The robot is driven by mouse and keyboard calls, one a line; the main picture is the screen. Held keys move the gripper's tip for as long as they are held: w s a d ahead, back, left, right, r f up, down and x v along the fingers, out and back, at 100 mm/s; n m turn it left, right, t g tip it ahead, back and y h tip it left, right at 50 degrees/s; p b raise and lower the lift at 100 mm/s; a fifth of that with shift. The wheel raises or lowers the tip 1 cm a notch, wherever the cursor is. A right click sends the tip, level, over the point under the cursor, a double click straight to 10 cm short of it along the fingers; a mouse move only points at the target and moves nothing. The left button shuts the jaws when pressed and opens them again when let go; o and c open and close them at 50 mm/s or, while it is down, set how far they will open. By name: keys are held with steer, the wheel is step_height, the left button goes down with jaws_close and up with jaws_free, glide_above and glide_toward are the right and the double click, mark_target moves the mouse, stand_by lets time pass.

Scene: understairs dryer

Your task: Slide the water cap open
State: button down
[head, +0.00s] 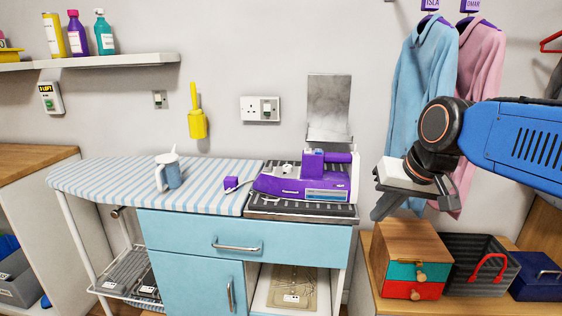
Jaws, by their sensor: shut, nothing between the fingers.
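A purple iron (290,184) sits on a dark ribbed rest (300,212) at the right end of the striped ironing board (110,185). Its pointed end faces left, and its handle (340,157) is at the upper right. I cannot tell which part of the iron is the water cap or whether it is open. A small purple block (231,183) lies left of the iron, by a thin pale line. My gripper (382,210) is to the right of the iron, clear of it, pointing down and left. It is shut and empty.
A blue-and-white spray bottle or jug (168,172) stands on the board. An upright metal plate (329,105) rises behind the iron. Hanging shirts (420,85) are behind my arm. A wooden drawer box (410,250) and dark crate (475,265) stand below my gripper.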

steer(key=w+a+r+y, duration=0.1)
steer(key=w+a+r, duration=0.5)
steer(key=w+a, duration=0.25)
steer(key=y, duration=0.2)
glide_toward(270, 166)
steer(key=w+f, duration=0.1)
steer(key=f, duration=0.1)
steer(key=w+f, duration=0.1)
steer(key=f, duration=0.1)
steer(key=w+a+f, duration=0.1)
steer(key=shift+w+f, duration=0.35)
steer(key=shift+f, duration=0.05)
steer(key=shift+a, duration=0.1)
steer(key=shift+w+a, duration=0.15)
steer(key=shift+a, duration=1.4)
